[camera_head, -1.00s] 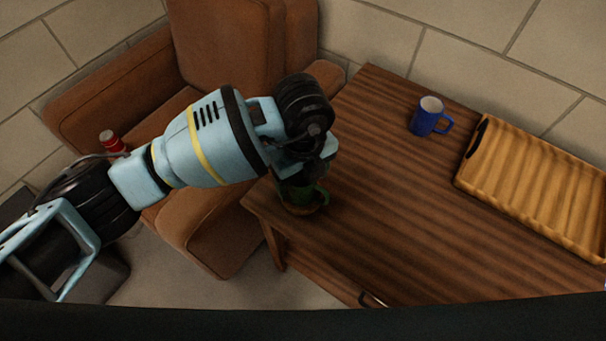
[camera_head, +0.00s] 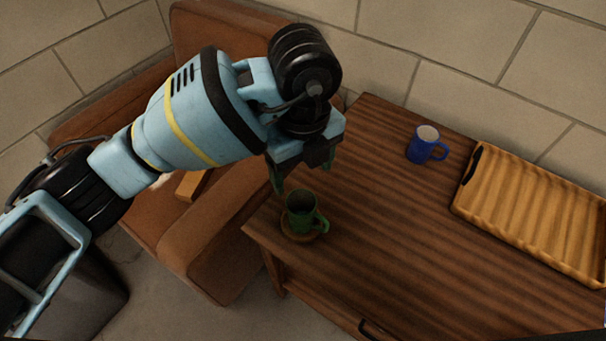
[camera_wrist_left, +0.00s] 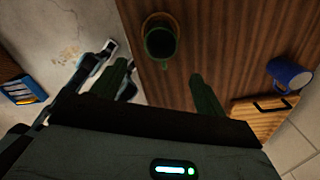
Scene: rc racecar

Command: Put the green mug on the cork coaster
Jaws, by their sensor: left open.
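The green mug (camera_head: 301,212) stands upright on the round cork coaster (camera_head: 287,236) near the left corner of the wooden table. In the left wrist view the mug (camera_wrist_left: 160,42) sits over the coaster (camera_wrist_left: 152,18), whose rim shows around it. My left gripper (camera_head: 304,181) is open and empty, above and just behind the mug, apart from it. In the left wrist view its two fingers (camera_wrist_left: 160,84) are spread wide with nothing between them. My right gripper is not in view.
A ribbed wooden tray (camera_head: 540,210) lies at the right. A brown armchair (camera_head: 215,235) is close to the table's left side. The table's middle is clear.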

